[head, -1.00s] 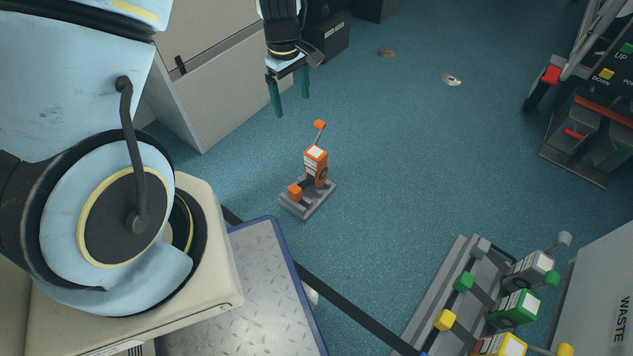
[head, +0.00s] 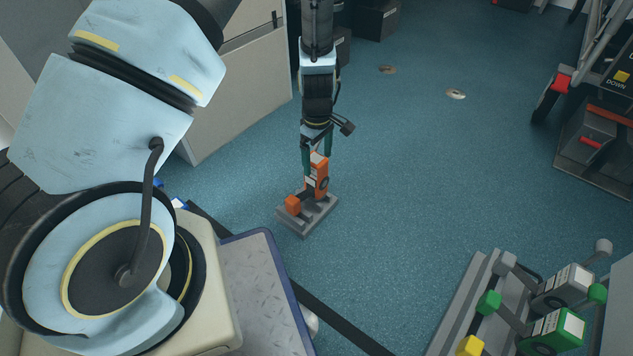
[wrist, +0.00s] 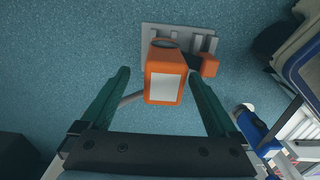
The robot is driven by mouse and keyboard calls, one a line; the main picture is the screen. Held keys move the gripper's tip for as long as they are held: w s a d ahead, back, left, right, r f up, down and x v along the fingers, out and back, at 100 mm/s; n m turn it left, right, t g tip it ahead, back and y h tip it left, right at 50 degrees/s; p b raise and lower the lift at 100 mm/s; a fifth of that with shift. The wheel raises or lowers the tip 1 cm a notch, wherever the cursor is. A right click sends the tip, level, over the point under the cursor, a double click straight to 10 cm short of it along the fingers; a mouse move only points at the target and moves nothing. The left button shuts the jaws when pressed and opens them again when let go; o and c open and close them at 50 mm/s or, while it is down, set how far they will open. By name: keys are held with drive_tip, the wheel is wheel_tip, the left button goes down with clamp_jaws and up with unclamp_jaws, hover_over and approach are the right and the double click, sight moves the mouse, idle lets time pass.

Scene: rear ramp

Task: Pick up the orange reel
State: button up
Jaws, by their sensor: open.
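The orange reel (head: 318,176) stands upright on a small grey base on the floor; it has a pale label and an orange block at its lower left. In the wrist view the reel (wrist: 166,76) lies between the two green fingers, with a gap on each side. My gripper (head: 317,165) points down over the reel in the head view, and its fingers straddle the reel's upper part. It is open in the wrist view (wrist: 160,90) and holds nothing. My gripper hides the top of the reel in the head view.
A grey rack (head: 462,300) with green, grey and yellow reels stands at the lower right. A ribbed metal plate (head: 250,290) with a blue edge is at lower centre. A wheeled chair-like device (head: 590,125) is at the right. Blue floor around the reel is clear.

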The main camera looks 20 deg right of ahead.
sight(316, 179)
drive_tip(key=f+b, duration=0.2)
drive_tip(key=f, duration=0.1)
drive_tip(key=f+b, duration=0.1)
drive_tip(key=f, duration=0.1)
drive_tip(key=shift+a+f+b, duration=0.1)
drive_tip(key=shift+a+b, duration=0.15)
drive_tip(key=shift+b, duration=0.05)
clamp_jaws()
idle(0.5)
